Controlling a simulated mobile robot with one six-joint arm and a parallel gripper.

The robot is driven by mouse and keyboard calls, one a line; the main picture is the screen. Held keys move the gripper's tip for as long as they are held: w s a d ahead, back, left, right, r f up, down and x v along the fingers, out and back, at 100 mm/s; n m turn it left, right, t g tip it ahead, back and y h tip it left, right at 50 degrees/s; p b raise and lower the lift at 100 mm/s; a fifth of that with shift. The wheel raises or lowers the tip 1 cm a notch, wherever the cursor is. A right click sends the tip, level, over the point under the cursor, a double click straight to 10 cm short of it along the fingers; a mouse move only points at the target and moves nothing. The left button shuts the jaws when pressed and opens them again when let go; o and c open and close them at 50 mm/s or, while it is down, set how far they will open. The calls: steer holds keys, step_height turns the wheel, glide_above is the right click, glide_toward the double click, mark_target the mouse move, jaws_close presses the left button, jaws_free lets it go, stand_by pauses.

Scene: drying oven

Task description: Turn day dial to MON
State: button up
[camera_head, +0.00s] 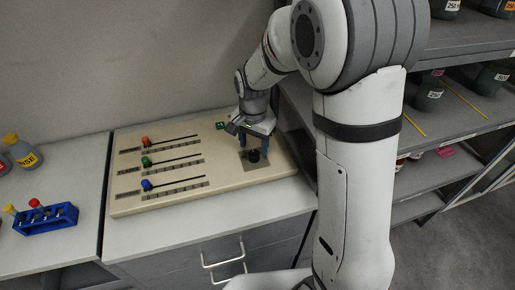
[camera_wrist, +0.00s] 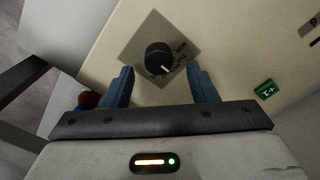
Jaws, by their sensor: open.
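The day dial (camera_wrist: 158,57) is a round black knob with a white pointer mark, set on a grey square plate (camera_wrist: 137,48) with small lettering. In the wrist view the pointer is toward the lower right of the knob; the lettering is too small to read surely. In the head view the dial (camera_head: 254,156) is at the right end of the cream panel (camera_head: 220,190). My gripper (camera_wrist: 160,82) is open, its two blue fingers apart below and to either side of the dial in the wrist view. It holds nothing. In the head view my gripper (camera_head: 257,143) is right at the dial.
Red, green and blue sliders (camera_head: 147,163) are on the panel's left half. A blue tube rack (camera_head: 46,218) and bottles stand at left. Shelves (camera_head: 450,100) with bottles stand close on the right.

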mark_target(254, 156)
steer(key=shift+f, duration=1.35)
steer(key=shift+c, duration=0.5)
